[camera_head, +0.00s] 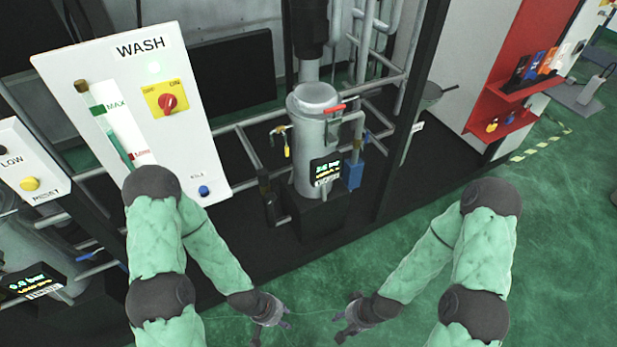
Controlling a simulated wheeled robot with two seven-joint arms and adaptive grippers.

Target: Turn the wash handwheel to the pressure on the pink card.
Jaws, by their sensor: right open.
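A white WASH panel (118,110) stands at the left, with a level gauge, a red rotary switch (167,102) on a yellow plate and a blue button. Right of it is a grey cylindrical vessel (307,145) with a red lever (335,108) near its top and a small lit display (326,170), whose digits are too small to read surely. I cannot make out a handwheel or a pink card. My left gripper (271,325) is open and empty, in front of and below the vessel. My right gripper (338,325) is open and empty to its right.
Pipes and a black frame post (412,110) surround the vessel. Another display (33,282) and a panel with a yellow button (29,184) are at the left edge. A red board with a shelf (512,90) stands at the right. Green floor (560,220) is clear at right.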

